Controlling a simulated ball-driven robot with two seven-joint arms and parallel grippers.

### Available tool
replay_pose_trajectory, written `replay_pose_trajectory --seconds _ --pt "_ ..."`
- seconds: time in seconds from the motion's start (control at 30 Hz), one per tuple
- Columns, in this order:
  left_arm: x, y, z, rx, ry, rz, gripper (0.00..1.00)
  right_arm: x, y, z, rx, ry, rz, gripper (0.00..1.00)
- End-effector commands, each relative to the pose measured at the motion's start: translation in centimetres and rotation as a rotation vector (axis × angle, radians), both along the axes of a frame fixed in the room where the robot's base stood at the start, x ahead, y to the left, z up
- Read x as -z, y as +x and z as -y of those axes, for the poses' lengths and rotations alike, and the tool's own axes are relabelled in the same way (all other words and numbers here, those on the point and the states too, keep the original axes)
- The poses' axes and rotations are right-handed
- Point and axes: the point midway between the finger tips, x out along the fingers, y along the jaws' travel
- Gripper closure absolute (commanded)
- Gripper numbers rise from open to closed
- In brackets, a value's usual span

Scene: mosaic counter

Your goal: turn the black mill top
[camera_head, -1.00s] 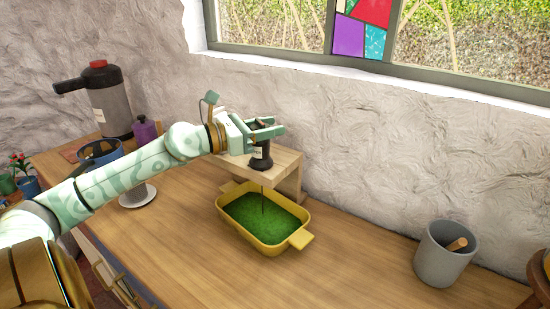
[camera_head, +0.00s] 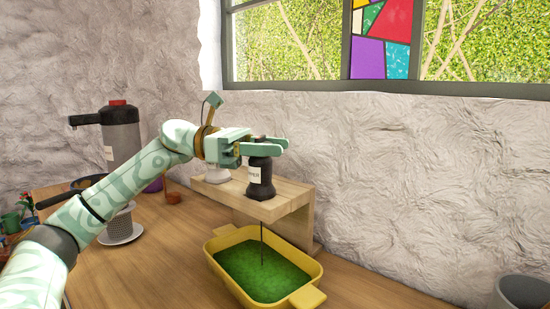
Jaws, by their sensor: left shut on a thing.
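The black mill (camera_head: 260,182) stands upright with a pale label, in front of or on the front part of a wooden riser (camera_head: 300,197); I cannot tell if its base touches the wood. My left gripper (camera_head: 264,148) comes in from the left and is shut on the mill's top, its fingers level on both sides of it. The fingers hide part of the top. Below is a yellow dish (camera_head: 233,237) with green contents. A thin dark upright line (camera_head: 262,243) shows between the riser's edge and the dish. My right gripper is out of view.
A grey pump flask (camera_head: 120,135) with a red top stands at the back left. A grey pot (camera_head: 522,293) is at the lower right corner.

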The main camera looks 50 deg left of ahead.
Motion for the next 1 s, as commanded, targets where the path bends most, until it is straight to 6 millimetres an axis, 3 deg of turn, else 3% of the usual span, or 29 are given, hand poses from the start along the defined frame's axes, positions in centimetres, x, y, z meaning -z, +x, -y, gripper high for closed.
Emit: replay_pose_trajectory --seconds 0.4,0.43,0.5,0.83,1.0 --pt "0.0 0.0 0.0 0.007 0.0 0.0 0.82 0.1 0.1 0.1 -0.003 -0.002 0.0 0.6" --pt "0.0 0.0 0.0 0.007 0.0 0.0 0.57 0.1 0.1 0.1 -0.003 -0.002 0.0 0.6" --pt "0.0 0.0 0.0 0.007 0.0 0.0 0.37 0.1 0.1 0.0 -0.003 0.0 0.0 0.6" --pt "-0.2 0.0 0.0 0.008 0.001 0.001 0.37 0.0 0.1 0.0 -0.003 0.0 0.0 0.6" --pt "-1.5 0.0 0.2 0.012 0.004 0.004 0.37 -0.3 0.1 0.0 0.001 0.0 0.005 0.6"
